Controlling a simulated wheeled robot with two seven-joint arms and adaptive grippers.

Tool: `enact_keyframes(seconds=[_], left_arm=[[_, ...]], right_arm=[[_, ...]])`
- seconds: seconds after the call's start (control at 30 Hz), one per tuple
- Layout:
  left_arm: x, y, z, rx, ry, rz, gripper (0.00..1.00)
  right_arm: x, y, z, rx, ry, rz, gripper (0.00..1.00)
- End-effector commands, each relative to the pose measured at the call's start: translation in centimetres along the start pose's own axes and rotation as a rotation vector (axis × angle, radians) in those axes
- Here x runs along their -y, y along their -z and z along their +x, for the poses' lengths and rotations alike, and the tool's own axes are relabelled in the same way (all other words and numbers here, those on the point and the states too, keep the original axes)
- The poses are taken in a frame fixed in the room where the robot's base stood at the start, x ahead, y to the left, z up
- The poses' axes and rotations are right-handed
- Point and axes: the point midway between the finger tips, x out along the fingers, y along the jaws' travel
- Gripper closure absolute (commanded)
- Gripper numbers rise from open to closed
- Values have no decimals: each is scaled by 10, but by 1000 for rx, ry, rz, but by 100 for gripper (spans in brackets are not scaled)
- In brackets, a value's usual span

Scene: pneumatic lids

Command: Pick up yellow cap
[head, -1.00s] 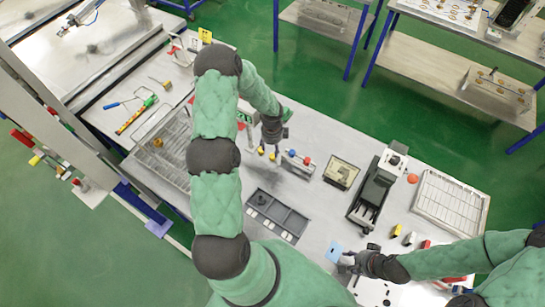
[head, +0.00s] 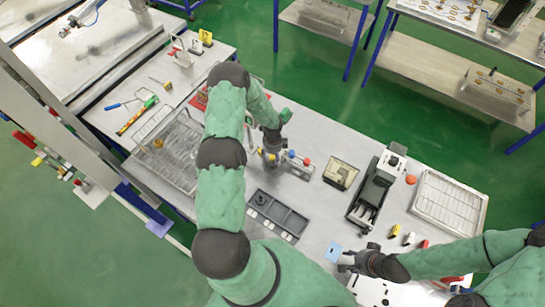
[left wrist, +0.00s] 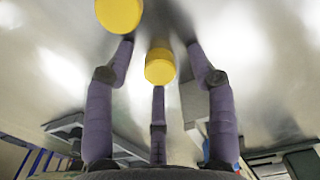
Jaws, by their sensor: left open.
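Two yellow caps show in the left wrist view. One yellow cap (left wrist: 160,67) lies between the fingers of my left gripper (left wrist: 162,62), just above the middle finger's tip. The other yellow cap (left wrist: 119,14) is at the top edge, beyond the left finger. My left gripper is open, with its fingers spread and no clear contact with either cap. In the head view my left gripper (head: 271,152) points down at the table beside the small yellow caps, left of a blue cap (head: 291,154) and a red cap (head: 306,161). My right gripper (head: 345,260) is beside a light blue card (head: 334,248).
A grey compartment tray (head: 278,214) lies in front of my left gripper. A wire rack (head: 172,150) is at left, a dark device (head: 372,188) and a white tray (head: 450,202) at right. Bare table (head: 325,130) lies behind the caps.

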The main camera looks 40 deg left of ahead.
Motion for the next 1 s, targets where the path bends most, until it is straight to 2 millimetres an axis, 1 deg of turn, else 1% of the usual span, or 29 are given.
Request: enact_keyframes(seconds=[0.1, 0.13, 0.27, 0.3, 0.33, 0.77, 0.87, 1.0], left_arm=[[0, 0, 0, 0, 0, 0, 44], [0, 0, 0, 0, 0, 0, 52], [0, 0, 0, 0, -1, 0, 74], [0, 0, 0, 0, -1, 0, 80], [0, 0, 0, 0, -1, 0, 82], [0, 0, -2, 0, -1, -1, 82], [0, 0, -7, 0, -1, -2, 82], [0, -1, -21, 1, 1, -1, 82]], right_arm=[[0, 0, 0, 0, 0, 0, 60], [0, 0, 0, 0, 0, 0, 60], [0, 0, 0, 0, 0, 0, 60], [0, 0, 0, 0, 0, 0, 60], [0, 0, 0, 0, 0, 0, 60], [0, 0, 0, 0, 0, 0, 60], [0, 0, 1, 0, 0, 0, 60], [-1, 0, 2, 0, 0, 0, 60]])
